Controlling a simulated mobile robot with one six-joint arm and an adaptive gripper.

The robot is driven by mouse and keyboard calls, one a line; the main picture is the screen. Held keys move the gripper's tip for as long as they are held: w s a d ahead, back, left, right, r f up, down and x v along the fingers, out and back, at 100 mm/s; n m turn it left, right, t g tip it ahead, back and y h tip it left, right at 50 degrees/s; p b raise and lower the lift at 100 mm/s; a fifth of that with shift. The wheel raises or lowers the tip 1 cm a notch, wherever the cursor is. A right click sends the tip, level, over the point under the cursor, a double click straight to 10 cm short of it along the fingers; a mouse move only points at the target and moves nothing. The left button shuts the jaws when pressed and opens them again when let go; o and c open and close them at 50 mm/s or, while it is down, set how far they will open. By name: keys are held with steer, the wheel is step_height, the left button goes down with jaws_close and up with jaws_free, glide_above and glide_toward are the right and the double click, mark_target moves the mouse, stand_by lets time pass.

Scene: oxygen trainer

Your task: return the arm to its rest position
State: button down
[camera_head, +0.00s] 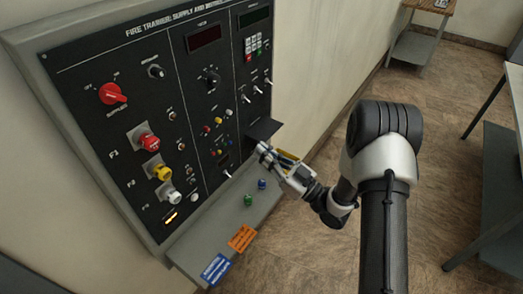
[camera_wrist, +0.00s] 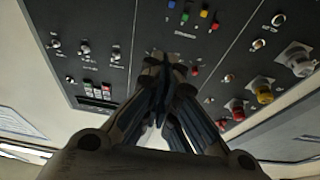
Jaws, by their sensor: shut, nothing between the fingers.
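My gripper (camera_head: 266,152) is at the right end of the control panel (camera_head: 215,125), close to its face and above the shelf (camera_head: 222,225) below it. In the wrist view my gripper (camera_wrist: 168,62) points at the panel (camera_wrist: 205,45), with its fingers together and nothing seen between them. My arm reaches in from the right, bent at the elbow. The fingers hide part of the panel in the wrist view. I cannot tell whether the fingertips touch the panel.
The panel carries a red rotary knob (camera_head: 113,94), several coloured knobs and toggle switches. Orange (camera_head: 242,238) and blue (camera_head: 216,269) labels lie on the shelf, with green (camera_head: 248,199) and blue (camera_head: 262,184) pieces. Tables stand at right. The floor (camera_head: 300,240) between is clear.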

steer(key=w+d+r+m+h, duration=0.1)
steer(key=w+d+r+h, duration=0.3)
steer(key=w+r+h, duration=0.4)
steer(key=s+d+r+m+g+h, duration=0.1)
steer(key=s+d+r+m+h, duration=0.35)
steer(key=s+d+h, duration=0.4)
steer(key=s+a+f+m+g, duration=0.1)
steer(key=s+m+g, duration=0.4)
steer(key=s, duration=2.4)
steer(key=a+g, duration=0.1)
steer(key=g, duration=0.1)
steer(key=shift+s+f+g+h, duration=0.25)
steer(key=shift+f+g+h, duration=0.1)
steer(key=shift+g, duration=0.05)
